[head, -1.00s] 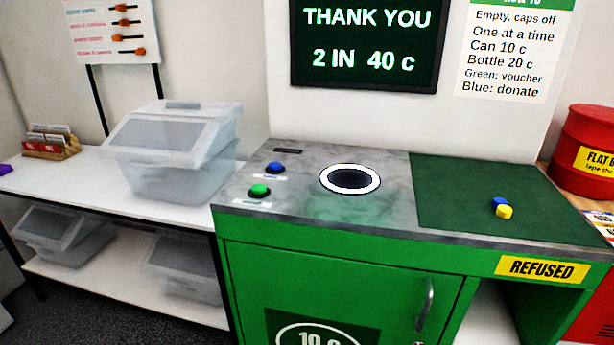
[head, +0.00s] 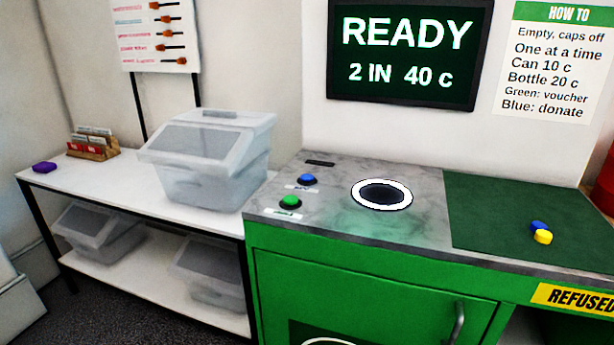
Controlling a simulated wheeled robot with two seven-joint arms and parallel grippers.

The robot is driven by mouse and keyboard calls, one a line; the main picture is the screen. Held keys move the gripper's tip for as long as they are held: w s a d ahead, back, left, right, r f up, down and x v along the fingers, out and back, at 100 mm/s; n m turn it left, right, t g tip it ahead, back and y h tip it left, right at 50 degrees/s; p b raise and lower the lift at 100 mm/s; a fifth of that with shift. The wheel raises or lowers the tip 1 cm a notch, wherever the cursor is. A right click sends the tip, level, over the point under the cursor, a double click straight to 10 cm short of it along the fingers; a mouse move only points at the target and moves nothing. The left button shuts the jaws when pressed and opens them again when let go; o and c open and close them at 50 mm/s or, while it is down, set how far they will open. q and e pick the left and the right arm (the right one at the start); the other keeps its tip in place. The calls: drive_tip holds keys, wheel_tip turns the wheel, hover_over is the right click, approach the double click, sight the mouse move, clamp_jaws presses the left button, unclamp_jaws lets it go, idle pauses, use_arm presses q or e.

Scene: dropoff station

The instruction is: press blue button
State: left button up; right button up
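The blue button (head: 307,180) sits on the grey top of the green machine, at its left side. The green button (head: 290,202) is just in front of it. To their right is a round dark hole with a white ring (head: 354,195). The screen (head: 408,52) above reads "READY" and "2 IN 40 c". The instruction sign (head: 553,60) says blue is for donate and green for voucher. Neither of my grippers is in view.
A clear lidded bin (head: 208,185) stands on the white table (head: 120,186) to the left. A purple object (head: 44,167) and a card rack (head: 93,145) are further left. A blue cap (head: 538,227) and a yellow cap (head: 543,237) lie on the green mat (head: 490,215).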

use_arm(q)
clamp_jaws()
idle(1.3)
